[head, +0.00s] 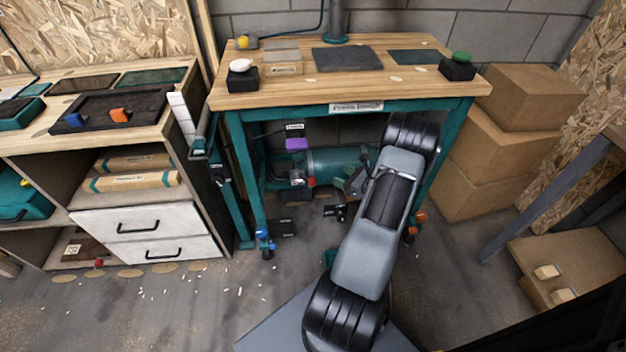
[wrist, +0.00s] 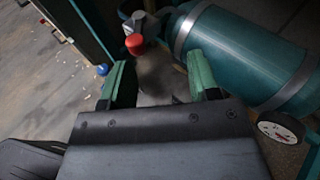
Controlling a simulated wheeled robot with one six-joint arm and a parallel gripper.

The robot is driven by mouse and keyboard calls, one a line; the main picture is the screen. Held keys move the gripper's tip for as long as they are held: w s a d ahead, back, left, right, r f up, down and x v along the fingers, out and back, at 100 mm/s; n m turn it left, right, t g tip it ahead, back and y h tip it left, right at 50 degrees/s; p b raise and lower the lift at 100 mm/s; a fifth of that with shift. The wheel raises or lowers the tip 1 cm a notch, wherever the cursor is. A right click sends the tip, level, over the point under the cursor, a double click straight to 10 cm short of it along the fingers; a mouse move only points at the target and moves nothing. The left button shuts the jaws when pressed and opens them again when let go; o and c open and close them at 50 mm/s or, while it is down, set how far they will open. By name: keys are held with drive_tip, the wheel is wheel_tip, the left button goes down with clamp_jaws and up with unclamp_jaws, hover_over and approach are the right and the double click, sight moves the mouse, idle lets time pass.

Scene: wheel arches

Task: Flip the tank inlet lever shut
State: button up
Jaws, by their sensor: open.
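The teal tank (head: 338,163) lies under the workbench. It fills the right of the wrist view (wrist: 262,62), with grey bands and a round gauge at its side. A red knob (head: 311,181) on grey fittings sits at the tank's left end; a red knob also shows in the wrist view (wrist: 134,42), just beyond my fingertips. A purple handle (head: 297,144) hangs above the tank's left end. The labels are too small to read, so I cannot tell which handle is the tank inlet lever. My gripper (wrist: 158,76) is open with nothing between its green fingers; its head-view tip (head: 356,181) is by the tank.
The workbench (head: 290,98) overhangs the tank, with teal legs (head: 249,175) at the sides. Blue knobs (head: 263,240) stand low by the left leg and orange knobs (head: 416,222) by the right. Cardboard boxes (head: 490,150) stand right; bare floor lies in front.

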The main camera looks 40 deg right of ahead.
sight(312, 179)
drive_tip(key=w+a+f+n+g+y+b, duration=0.1)
drive_tip(key=w+a, duration=0.1)
drive_tip(key=w, duration=0.1)
drive_tip(key=w+a+f+n+g+y+b, duration=0.1)
drive_tip(key=w+a+f, duration=0.1)
drive_tip(key=w, duration=0.1)
drive_tip(key=w+a+f+n+g+y+b, duration=0.1)
drive_tip(key=w+a+f+y, duration=0.1)
drive_tip(key=w, duration=0.1)
drive_tip(key=shift+w+a+f+g+b, duration=0.15)
drive_tip(key=shift+a+f+g+b, duration=0.1)
drive_tip(key=shift+g+b, duration=0.1)
idle(0.3)
clamp_jaws()
idle(0.5)
